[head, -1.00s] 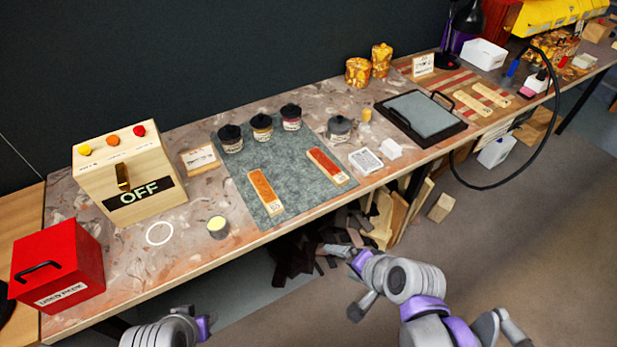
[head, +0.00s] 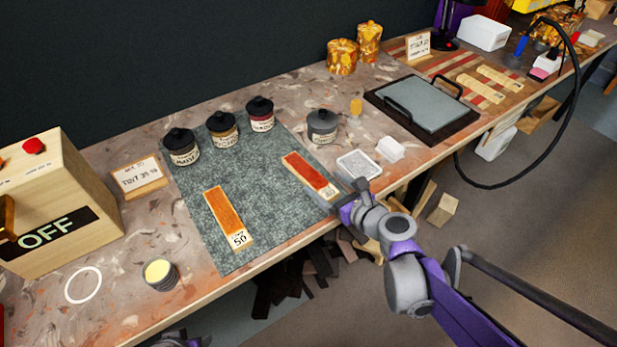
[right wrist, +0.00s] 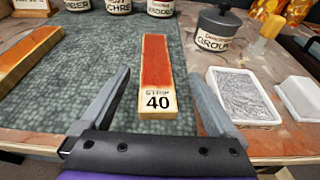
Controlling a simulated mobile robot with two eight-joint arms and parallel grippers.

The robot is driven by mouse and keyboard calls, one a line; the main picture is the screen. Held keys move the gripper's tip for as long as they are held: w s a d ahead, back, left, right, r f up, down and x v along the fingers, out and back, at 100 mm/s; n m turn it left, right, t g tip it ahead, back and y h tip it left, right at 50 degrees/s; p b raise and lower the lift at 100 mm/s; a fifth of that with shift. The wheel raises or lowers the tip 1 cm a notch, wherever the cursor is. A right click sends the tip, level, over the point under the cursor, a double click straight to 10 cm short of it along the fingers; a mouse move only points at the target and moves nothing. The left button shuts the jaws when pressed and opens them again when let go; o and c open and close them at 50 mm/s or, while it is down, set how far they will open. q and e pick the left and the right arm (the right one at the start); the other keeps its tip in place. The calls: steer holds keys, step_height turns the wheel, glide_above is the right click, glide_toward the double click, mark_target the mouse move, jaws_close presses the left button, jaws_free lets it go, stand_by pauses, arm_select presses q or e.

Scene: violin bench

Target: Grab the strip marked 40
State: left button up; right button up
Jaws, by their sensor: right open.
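The strip marked 40 is a light wooden strip with a red-stained face (head: 308,172). It lies flat on the grey-green mat (head: 262,170), and in the right wrist view the strip (right wrist: 157,75) shows its "40" label end toward me. My right gripper (right wrist: 155,105) is open, its two fingers apart on either side of the label end; I cannot tell their exact height above the mat. In the head view the right gripper (head: 348,192) is at the mat's front right edge, by the label end. Of my left arm only a small part shows at the bottom edge; its gripper is not clear.
An orange strip marked 50 or similar (head: 227,212) lies left on the mat. Lidded jars (head: 222,130) line its back. A grey pot (head: 321,126), a white-rimmed tray (head: 359,164) and a white block (head: 390,149) stand right. The OFF box (head: 50,205) is at left.

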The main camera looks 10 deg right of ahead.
mark_target(312, 176)
steer(key=x, duration=0.2)
steer(key=b+x, duration=0.1)
steer(key=x, duration=0.2)
steer(key=shift+a+f+b, duration=0.1)
steer(key=shift+a+b, duration=0.2)
steer(key=shift+a, duration=0.1)
jaws_close()
